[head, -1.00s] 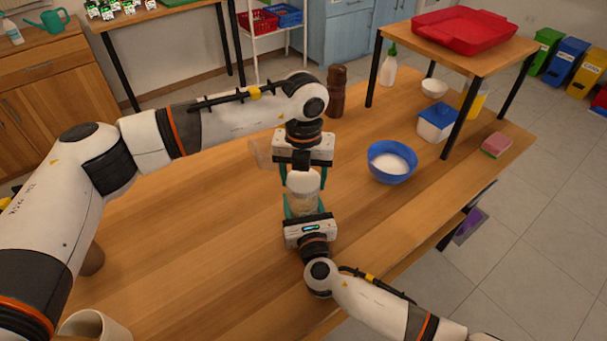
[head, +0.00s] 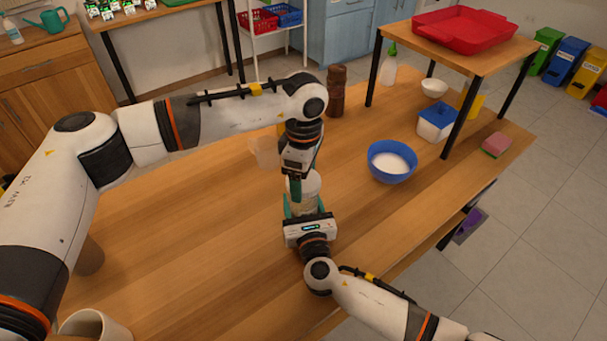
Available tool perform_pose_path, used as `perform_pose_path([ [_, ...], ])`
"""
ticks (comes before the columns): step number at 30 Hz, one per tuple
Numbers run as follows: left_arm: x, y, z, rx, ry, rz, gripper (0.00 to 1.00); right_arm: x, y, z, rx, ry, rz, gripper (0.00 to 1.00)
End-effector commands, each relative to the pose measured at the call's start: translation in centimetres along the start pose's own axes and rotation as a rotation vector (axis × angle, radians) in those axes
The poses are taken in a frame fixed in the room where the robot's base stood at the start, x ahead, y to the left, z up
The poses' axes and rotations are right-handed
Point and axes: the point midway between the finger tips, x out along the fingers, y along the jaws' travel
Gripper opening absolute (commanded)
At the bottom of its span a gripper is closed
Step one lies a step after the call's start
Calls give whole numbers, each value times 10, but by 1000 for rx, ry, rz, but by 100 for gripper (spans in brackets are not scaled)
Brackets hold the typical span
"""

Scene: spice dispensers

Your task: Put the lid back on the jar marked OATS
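A pale jar (head: 303,204) with a white lid (head: 311,181) on its top stands upright near the middle of the wooden table. Its label is too small and too covered to read. My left gripper (head: 296,190) comes from above, seen nearly edge-on, with its fingers at the lid; it appears shut on the lid, though its far finger is hidden. My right gripper (head: 304,209) comes from the near side with one teal finger on each side of the jar body and is shut on it.
A translucent cup (head: 265,152) stands just behind and left of the jar. A blue bowl (head: 391,162) of white contents and a blue-lidded container (head: 436,123) are to the right. A brown mill (head: 336,91) stands behind. A mug (head: 94,326) is at lower left. The table's left-centre is clear.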

Motion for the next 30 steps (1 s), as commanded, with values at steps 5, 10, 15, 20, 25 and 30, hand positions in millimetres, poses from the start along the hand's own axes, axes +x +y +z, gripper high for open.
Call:
perform_pose_path([
  [5, 0, 0, 0, -2, 0, 0, 89, 0, 0, 0, 0, -1, 0, 0],
  [10, 0, 0, 0, -2, 0, 0, 89, 0, 0, 0, 0, -1, 0, 0],
  [15, -13, -1, 0, -2, 0, -2, 89, 0, 0, 0, 0, -1, 0, 0],
  [20, -45, -1, 0, -2, -1, -4, 89, 0, 0, 0, 0, -1, 0, 0],
  [25, -82, -1, 0, -2, -1, -3, 89, 0, 0, 0, 0, -1, 0, 0],
  [30, -108, -1, 0, -2, 0, -2, 89, 0, 0, 0, 0, -1, 0, 0],
])
